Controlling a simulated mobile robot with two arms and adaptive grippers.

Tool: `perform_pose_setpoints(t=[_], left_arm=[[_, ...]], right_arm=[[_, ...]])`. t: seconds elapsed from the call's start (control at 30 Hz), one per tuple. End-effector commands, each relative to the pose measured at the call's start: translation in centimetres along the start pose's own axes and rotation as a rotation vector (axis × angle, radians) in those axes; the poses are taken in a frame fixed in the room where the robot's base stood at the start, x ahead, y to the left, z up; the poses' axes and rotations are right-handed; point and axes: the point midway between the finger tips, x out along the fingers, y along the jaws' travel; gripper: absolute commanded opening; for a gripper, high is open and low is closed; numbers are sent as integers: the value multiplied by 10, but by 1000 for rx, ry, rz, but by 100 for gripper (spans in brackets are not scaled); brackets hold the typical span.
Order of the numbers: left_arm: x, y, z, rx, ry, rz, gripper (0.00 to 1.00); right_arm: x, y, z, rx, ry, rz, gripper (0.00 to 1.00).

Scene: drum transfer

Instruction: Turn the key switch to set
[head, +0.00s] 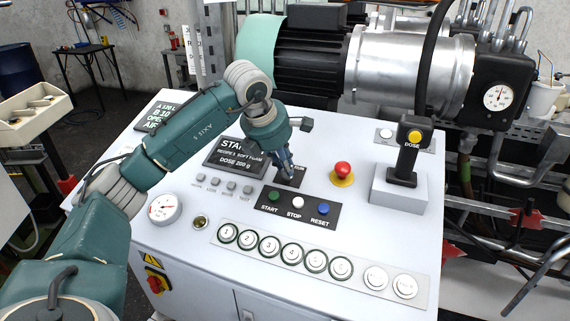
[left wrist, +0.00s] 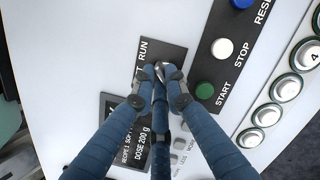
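The key switch sits on a small dark plate (left wrist: 174,52) with RUN printed on it; part of the other label is covered. In the head view the plate lies just above the START, STOP and RESET row. My left gripper (head: 289,172) reaches down over it from the left. In the left wrist view its blue fingers (left wrist: 159,72) are drawn together at the tips, around a small metallic bit of the key (left wrist: 160,69). Most of the key is hidden by the fingers, so its angle cannot be read. My right gripper is not in view.
A green START, white STOP and blue RESET button plate (head: 297,207) is close below the gripper. A red emergency button (head: 343,170) and a joystick block (head: 399,188) stand to the right. A display (head: 236,157) is at the left; numbered buttons (head: 286,252) run along the front.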

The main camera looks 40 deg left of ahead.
Motion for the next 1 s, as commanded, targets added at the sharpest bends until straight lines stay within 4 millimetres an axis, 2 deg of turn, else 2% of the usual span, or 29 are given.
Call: perform_pose_setpoints(t=[0.27,0.47,1.0], left_arm=[[0,0,0,-14,-1,2,0],[1,0,-1,-88,0,14,0],[1,-2,-2,-548,-3,87,0]], right_arm=[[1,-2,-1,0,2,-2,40],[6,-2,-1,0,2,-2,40],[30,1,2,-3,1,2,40]])
